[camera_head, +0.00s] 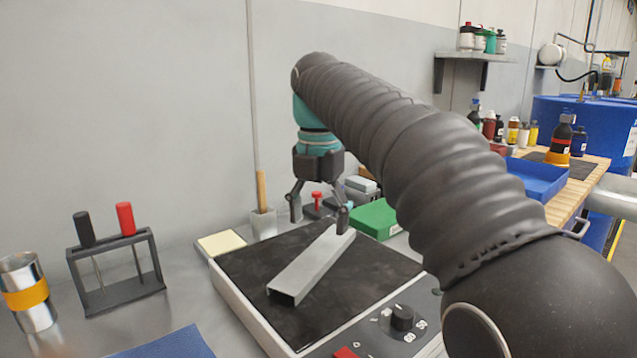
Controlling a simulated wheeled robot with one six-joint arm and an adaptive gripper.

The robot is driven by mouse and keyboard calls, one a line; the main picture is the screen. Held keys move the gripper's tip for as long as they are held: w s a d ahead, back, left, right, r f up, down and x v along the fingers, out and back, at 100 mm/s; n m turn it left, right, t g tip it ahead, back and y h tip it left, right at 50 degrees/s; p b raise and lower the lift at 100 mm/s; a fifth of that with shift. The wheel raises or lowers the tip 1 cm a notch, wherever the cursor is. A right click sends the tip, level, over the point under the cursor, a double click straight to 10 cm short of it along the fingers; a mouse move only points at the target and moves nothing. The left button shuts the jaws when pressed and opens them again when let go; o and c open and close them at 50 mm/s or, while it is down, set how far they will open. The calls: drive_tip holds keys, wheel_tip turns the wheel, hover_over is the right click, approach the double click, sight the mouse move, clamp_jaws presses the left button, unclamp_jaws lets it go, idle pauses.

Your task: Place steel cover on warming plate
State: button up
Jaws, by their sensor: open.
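The steel cover (308,267) is a long, pale grey channel-shaped piece. It lies diagonally on the black top of the warming plate (252,282), its near end toward the plate's front left. My gripper (320,216) hangs above the far end of the cover with its fingers spread. One fingertip is at or close to the cover's far end; I cannot tell whether it touches. The other fingertip is to the left, above the plate's back edge. Nothing shows held between the fingers.
A rack with black-handled and red-handled tools (117,258) and a metal can with an orange band (28,293) stand at left. A control knob (402,317) is at the plate's front right.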

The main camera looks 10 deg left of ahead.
sight(319, 253)
wheel_tip(319, 253, up, 6)
idle(0.5)
drive_tip(key=shift+r, duration=0.15)
